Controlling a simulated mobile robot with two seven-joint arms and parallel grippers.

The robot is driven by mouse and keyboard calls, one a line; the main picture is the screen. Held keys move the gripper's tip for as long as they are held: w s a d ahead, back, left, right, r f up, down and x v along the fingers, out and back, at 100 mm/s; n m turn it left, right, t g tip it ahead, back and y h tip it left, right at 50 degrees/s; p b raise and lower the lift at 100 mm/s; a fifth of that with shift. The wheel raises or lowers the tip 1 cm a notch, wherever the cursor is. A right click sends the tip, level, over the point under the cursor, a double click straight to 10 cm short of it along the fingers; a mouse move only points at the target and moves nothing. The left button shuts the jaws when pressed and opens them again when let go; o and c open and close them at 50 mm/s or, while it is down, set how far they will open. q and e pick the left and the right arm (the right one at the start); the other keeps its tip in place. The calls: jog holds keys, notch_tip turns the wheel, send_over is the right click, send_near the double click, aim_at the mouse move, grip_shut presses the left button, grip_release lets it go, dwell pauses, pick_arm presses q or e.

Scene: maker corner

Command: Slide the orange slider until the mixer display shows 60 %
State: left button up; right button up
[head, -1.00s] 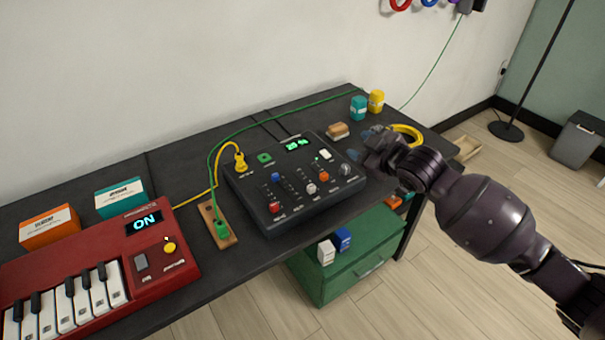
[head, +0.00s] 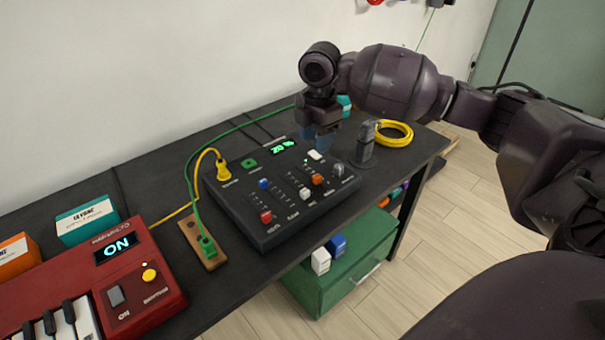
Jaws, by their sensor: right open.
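The black mixer (head: 283,232) lies on the dark table in the middle of the head view. Its green display (head: 283,146) appears to read 20 %. The orange slider (head: 317,180) is on the right part of the panel, beside a white slider (head: 305,194). My right gripper (head: 319,142) is open and points down over the back right of the mixer, above and behind the orange slider. It looks apart from the slider, and nothing shows between its fingers. My left gripper is out of view.
A dark grey upright object (head: 365,146) stands right of the mixer, near a yellow cable coil (head: 394,133). Green and yellow cables run at the mixer's left. A red keyboard (head: 160,291) stands front left.

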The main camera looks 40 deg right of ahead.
aim_at(317, 176)
jog(key=shift+n, duration=0.3)
jog(key=f, duration=0.3)
jog(key=f+b, duration=0.1)
jog(key=f, duration=0.2)
jog(key=f+b, duration=0.1)
jog(key=f, duration=0.2)
jog(key=shift+s+d+f, duration=0.15)
jog(key=shift+s+d, duration=0.1)
jog(key=shift+f+b, duration=0.4)
jog(key=shift+f, duration=0.25)
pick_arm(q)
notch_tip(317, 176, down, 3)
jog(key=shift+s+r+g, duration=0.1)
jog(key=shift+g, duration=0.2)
pick_arm(e)
jog(key=shift+f, duration=0.15)
jog(key=shift+c, duration=0.2)
jog(key=c, duration=0.7)
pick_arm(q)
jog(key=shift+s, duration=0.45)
pick_arm(e)
grip_shut()
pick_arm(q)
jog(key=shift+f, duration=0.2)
pick_arm(e)
jog(key=shift+w, duration=0.1)
